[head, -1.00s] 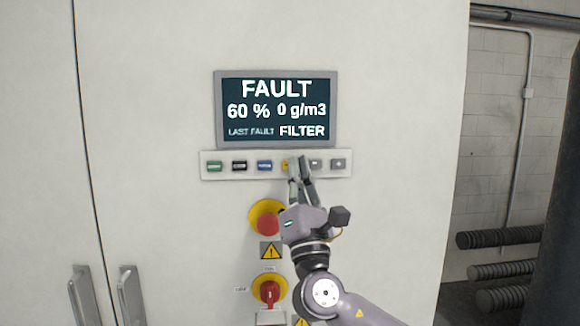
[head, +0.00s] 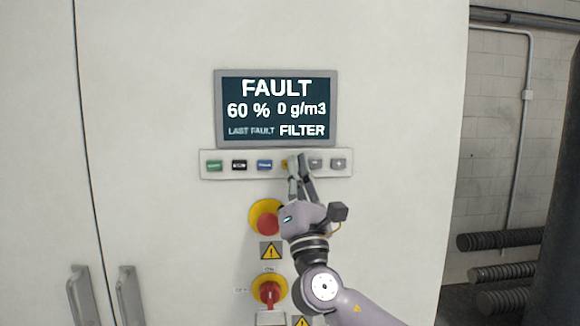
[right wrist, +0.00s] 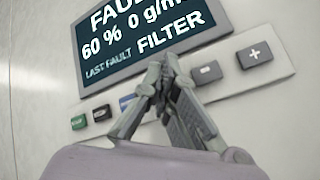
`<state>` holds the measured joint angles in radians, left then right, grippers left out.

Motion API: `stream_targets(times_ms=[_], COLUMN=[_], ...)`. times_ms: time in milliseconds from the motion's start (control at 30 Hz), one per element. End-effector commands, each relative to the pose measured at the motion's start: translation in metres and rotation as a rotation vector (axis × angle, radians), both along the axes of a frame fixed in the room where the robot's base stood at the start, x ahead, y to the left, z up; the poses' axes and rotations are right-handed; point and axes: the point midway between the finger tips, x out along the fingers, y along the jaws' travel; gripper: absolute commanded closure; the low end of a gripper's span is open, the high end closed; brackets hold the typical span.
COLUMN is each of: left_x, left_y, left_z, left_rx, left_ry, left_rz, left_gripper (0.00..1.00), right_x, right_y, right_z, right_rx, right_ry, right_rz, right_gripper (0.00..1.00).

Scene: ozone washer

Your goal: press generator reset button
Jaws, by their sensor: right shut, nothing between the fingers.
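The button strip (head: 220,176) runs under the display in the head view, with green, black, blue, yellow and two grey buttons from left to right. The yellow button (head: 285,163) is partly covered by my right gripper (head: 298,159), which is shut and empty with its fingertips at the strip. The right wrist view shows the shut fingertips (right wrist: 163,70) between the blue button (right wrist: 127,102) and the grey minus button (right wrist: 209,71), hiding the yellow one. I cannot tell whether the tips touch it. The display (head: 277,109) reads FAULT, 60 %, 0 g/m3, LAST FAULT FILTER. My left gripper is not in view.
Below the strip are a red emergency stop (head: 267,224) on a yellow disc, a warning label (head: 270,251) and a red rotary switch (head: 269,292). Two door handles (head: 130,296) stand at lower left. Dark ribbed rolls (head: 500,238) lie at right.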

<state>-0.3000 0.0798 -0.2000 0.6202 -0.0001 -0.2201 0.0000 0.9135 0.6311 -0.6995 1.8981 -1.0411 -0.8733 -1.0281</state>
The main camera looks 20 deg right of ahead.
Motion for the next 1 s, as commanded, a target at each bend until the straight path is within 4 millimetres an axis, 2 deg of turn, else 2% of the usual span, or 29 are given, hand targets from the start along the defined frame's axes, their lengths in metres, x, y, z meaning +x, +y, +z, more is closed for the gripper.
stream_targets(times_ms=[567, 1000], left_x=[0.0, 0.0], left_y=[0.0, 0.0], left_z=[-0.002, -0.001], left_rx=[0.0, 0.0], left_ry=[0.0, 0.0], left_rz=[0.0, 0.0], left_gripper=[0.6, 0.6], right_x=[0.003, -0.012], right_y=[-0.001, 0.003], right_z=[0.0, -0.001], right_rx=[0.001, 0.001], right_ry=[0.0, 0.0], right_rz=[-0.001, -0.001], right_gripper=[1.0, 1.0])
